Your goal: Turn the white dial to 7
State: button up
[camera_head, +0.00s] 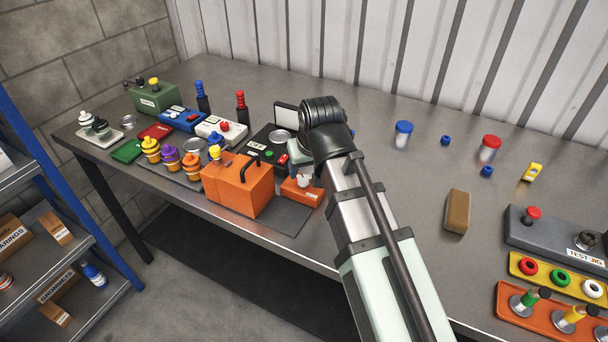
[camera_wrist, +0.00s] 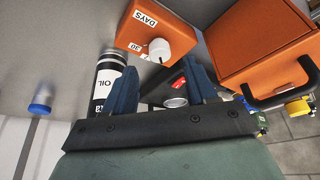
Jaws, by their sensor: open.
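The white dial (camera_head: 304,181) sits on a small orange box (camera_head: 292,193) near the bench's front edge, right of a larger orange case. In the wrist view, the dial (camera_wrist: 160,49) stands out from the small orange box (camera_wrist: 158,21), which carries a DAYS label and a 30 mark. Other marks are partly hidden, and I cannot read the dial's setting. My gripper (camera_wrist: 163,73) is open and empty, its two blue fingers apart on either side of the dial's line in the wrist view. I see no contact with the dial. In the head view, my arm hides most of my gripper.
The large orange case (camera_head: 238,186) with a black handle stands close beside the dial box. An OIL can (camera_wrist: 107,80) is near the left finger in the wrist view.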

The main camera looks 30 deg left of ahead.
aim_at(303, 178)
jog(key=shift+x, duration=2.2)
grip_shut()
